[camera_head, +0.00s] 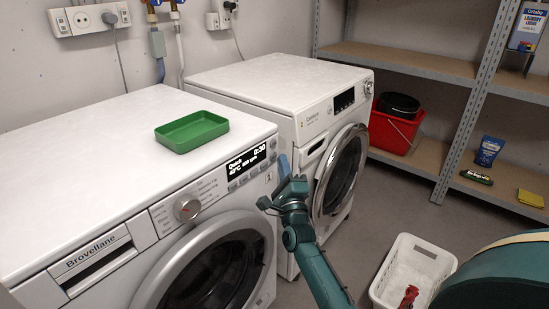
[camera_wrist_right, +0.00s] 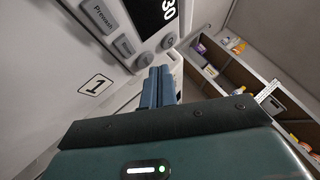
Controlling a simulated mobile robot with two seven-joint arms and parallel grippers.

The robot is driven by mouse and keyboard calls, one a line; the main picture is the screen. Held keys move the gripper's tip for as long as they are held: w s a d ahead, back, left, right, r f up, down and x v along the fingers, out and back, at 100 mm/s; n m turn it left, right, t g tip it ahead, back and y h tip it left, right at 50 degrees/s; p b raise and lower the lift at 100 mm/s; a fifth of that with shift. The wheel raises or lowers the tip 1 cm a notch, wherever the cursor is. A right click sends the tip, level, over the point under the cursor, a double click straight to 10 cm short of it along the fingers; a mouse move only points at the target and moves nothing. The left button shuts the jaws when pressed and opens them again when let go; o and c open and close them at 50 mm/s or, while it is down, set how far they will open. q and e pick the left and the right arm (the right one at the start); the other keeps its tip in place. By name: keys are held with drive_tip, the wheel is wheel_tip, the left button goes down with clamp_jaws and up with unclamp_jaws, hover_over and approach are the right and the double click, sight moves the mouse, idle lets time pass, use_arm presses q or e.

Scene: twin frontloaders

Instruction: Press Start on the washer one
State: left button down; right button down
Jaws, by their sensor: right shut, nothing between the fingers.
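Washer one (camera_head: 75,205) is the white front-loader at the left, marked Brovellane. Its lit display (camera_head: 248,160) reads Quick, 40°C and 0:30. A sticker with a 1 sits near the panel's right end; it also shows in the wrist view (camera_wrist_right: 96,85). Several grey buttons lie below the display, and a button at the end (camera_wrist_right: 168,41) shows near my fingers. I cannot read which is Start. My right gripper (camera_head: 284,166) is shut and empty, its blue fingers (camera_wrist_right: 157,86) just in front of the panel's right end. Contact cannot be told. My left gripper is not in view.
A second washer (camera_head: 270,80) stands at the right, its round door near my right arm. A green tray (camera_head: 191,131) lies on washer one. A white basket (camera_head: 382,285) stands on the floor, and a red bucket (camera_head: 394,133) sits on the shelf (camera_head: 400,60).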

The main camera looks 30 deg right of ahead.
drive_tip(key=shift+w+a, duration=0.15)
drive_tip(key=shift+w, duration=0.2)
drive_tip(key=shift+w, duration=0.1)
idle(0.4)
drive_tip(key=shift+s+d, duration=0.2)
drive_tip(key=shift+s, duration=0.35)
